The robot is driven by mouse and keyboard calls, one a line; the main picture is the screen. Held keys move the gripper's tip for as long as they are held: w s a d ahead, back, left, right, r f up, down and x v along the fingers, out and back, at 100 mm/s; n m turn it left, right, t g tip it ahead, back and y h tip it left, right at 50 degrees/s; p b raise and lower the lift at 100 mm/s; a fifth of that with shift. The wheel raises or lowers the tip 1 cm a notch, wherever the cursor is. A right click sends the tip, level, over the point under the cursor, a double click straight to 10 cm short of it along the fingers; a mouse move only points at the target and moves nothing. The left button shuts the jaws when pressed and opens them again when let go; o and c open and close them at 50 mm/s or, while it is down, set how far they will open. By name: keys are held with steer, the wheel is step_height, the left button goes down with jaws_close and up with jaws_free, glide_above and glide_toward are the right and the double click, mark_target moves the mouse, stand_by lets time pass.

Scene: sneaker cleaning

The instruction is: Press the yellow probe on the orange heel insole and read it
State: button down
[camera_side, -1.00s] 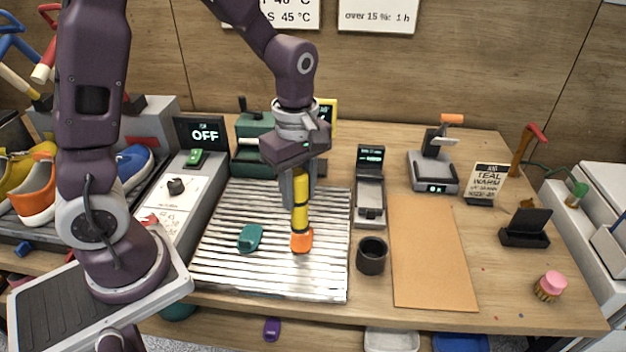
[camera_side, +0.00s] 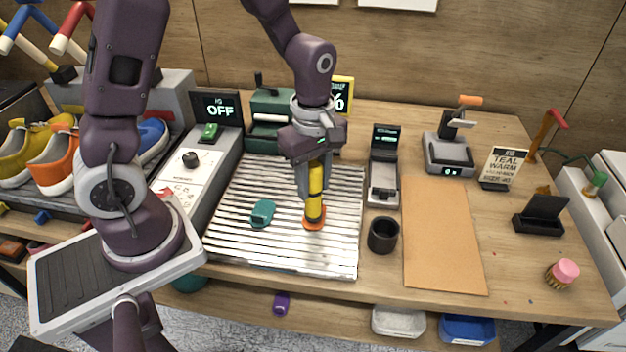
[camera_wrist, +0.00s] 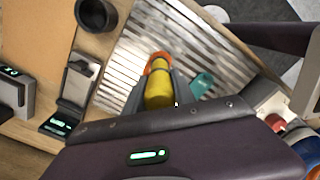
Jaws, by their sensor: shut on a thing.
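My gripper (camera_side: 314,190) is shut on the yellow probe (camera_side: 315,180), a yellow cylinder with black bands, held upright over the ribbed metal tray. The probe's lower end meets the orange heel insole (camera_side: 314,224), which lies on the ribs; it appears to touch it. In the wrist view the probe (camera_wrist: 160,88) sits between my fingers (camera_wrist: 157,96), with the orange insole (camera_wrist: 157,60) showing beyond its end. The teal heel insole (camera_side: 262,212) lies on the same tray to the left. A yellow-framed display (camera_side: 341,95) behind my gripper shows a % sign; the rest of it is hidden.
The ribbed tray (camera_side: 235,240) has bare room around both insoles. A dark cup (camera_side: 382,235) and a brown board (camera_side: 440,240) are to the right. A control box reading OFF (camera_side: 216,108) stands left. A TEAL WARM card (camera_side: 503,163) stands at right.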

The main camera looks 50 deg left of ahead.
mark_target(317, 164)
steer(key=shift+f, duration=0.55)
stand_by(1.2)
steer(key=shift+r, duration=3.55)
steer(key=shift+w+d, duration=0.1)
steer(key=shift+w+d+r, duration=0.15)
steer(key=shift+w+r, duration=0.05)
steer(key=shift+r, duration=0.15)
steer(key=w+d+r, duration=0.4)
steer(key=d+r, duration=0.1)
steer(key=w+d+f, duration=0.4)
steer(key=d+f, duration=0.2)
steer(key=f, duration=0.1)
steer(key=shift+w, duration=0.3)
